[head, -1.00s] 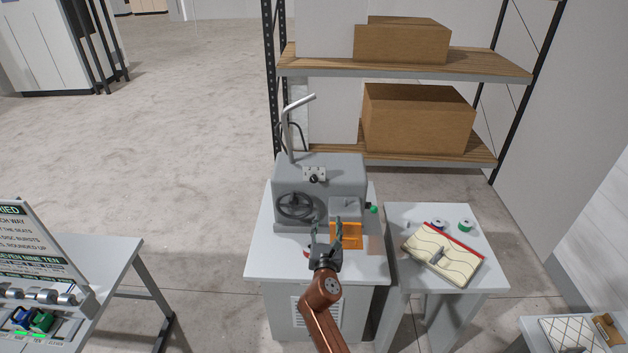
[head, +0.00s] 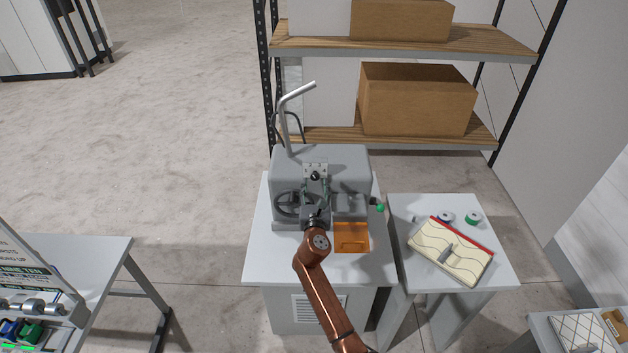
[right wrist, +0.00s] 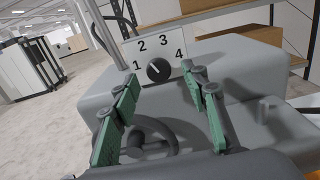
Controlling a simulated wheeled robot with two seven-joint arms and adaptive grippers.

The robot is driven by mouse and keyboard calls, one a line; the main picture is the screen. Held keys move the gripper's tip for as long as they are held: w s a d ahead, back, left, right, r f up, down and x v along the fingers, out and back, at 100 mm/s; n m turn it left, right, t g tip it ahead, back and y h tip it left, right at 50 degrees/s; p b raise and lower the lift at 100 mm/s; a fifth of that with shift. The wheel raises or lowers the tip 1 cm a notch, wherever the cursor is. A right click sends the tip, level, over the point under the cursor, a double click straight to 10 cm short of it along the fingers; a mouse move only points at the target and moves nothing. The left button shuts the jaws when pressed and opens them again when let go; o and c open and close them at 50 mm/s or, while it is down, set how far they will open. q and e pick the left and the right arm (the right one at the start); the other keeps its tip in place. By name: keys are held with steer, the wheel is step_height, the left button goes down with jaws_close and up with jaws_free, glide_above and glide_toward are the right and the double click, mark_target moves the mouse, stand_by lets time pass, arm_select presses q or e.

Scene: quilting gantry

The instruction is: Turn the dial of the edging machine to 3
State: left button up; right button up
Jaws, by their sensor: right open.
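The edging machine (head: 345,165) is a grey housing on a white stand, with a handwheel at its front left. Its dial (head: 315,175) is a small black knob on a pale plate. In the right wrist view the dial (right wrist: 158,70) sits below the numbers 1 to 4, and its pale mark slants up and left, toward the 1 and 2 side. My right gripper (head: 316,187) is open in front of the machine, just below the dial. In the right wrist view its green-padded fingers (right wrist: 160,88) stand either side of the dial, apart from it. My left gripper is out of view.
An orange plate (head: 351,238) and a green knob (head: 380,208) are at the machine's right. A bent metal arm (head: 285,120) rises behind. A side table (head: 402,222) holds a quilted piece (head: 450,250) and spools. Shelving (head: 400,140) with boxes stands behind.

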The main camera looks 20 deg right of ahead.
mark_target(315, 175)
steer(key=shift+x, duration=1.2)
steer(key=shift+w, duration=0.25)
steer(key=c, duration=0.7)
jaws_close()
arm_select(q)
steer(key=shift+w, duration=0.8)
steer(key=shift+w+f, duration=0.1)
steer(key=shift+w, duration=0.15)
arm_select(e)
steer(key=shift+m, duration=0.4)
steer(key=m+b, duration=0.1)
steer(key=m, duration=0.2)
steer(key=shift+f, duration=0.1)
arm_select(q)
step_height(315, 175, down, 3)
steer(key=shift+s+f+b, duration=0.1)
steer(key=shift+b, duration=1.15)
arm_select(e)
steer(key=m, duration=0.6)
steer(key=shift+a, duration=0.1)
